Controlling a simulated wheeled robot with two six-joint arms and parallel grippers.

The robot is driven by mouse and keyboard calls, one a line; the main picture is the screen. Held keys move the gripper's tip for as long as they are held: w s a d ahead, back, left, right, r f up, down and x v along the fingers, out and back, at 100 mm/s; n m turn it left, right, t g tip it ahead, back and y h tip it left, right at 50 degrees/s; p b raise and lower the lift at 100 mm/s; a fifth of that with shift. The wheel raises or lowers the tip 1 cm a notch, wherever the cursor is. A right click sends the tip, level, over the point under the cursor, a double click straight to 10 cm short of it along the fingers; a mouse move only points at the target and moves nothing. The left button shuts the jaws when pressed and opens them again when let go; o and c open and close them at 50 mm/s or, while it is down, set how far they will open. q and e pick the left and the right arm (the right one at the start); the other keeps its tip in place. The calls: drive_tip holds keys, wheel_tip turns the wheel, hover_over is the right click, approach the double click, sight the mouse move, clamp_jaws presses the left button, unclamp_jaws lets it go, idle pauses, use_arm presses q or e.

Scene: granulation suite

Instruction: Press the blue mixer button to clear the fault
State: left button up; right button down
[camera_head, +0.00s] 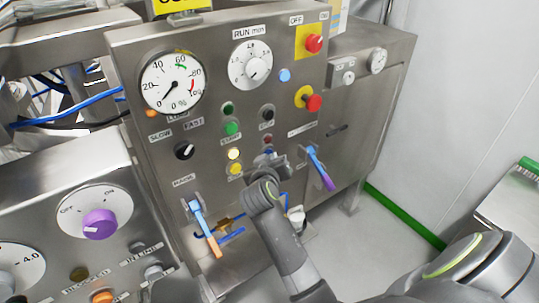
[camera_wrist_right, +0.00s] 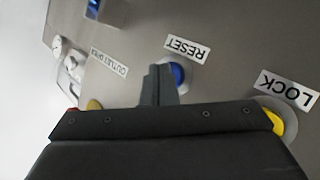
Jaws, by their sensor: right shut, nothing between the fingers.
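A blue button (camera_wrist_right: 177,75) labelled RESET shows in the right wrist view, just beside my fingertips and partly covered by them. My right gripper (camera_head: 268,160) is shut and empty, pointing at the steel panel (camera_head: 205,130). Its closed fingers (camera_wrist_right: 157,82) overlap the button's edge in the wrist view; I cannot tell whether they touch it. My left gripper is not in view.
A blue-purple lever (camera_head: 319,167) stands right of my gripper, and a blue-orange lever (camera_head: 204,228) lower left. A second panel with a purple knob (camera_head: 99,224) is at left.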

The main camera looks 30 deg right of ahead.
idle(0.5)
drive_tip(key=shift+s+d+p, duration=0.1)
drive_tip(key=shift+s+p, duration=0.3)
drive_tip(key=shift+s, duration=0.4)
drive_tip(key=s+p, duration=0.1)
drive_tip(key=s, duration=0.4)
drive_tip(key=shift+d+p, duration=0.15)
drive_tip(key=shift+p, duration=0.2)
idle(0.4)
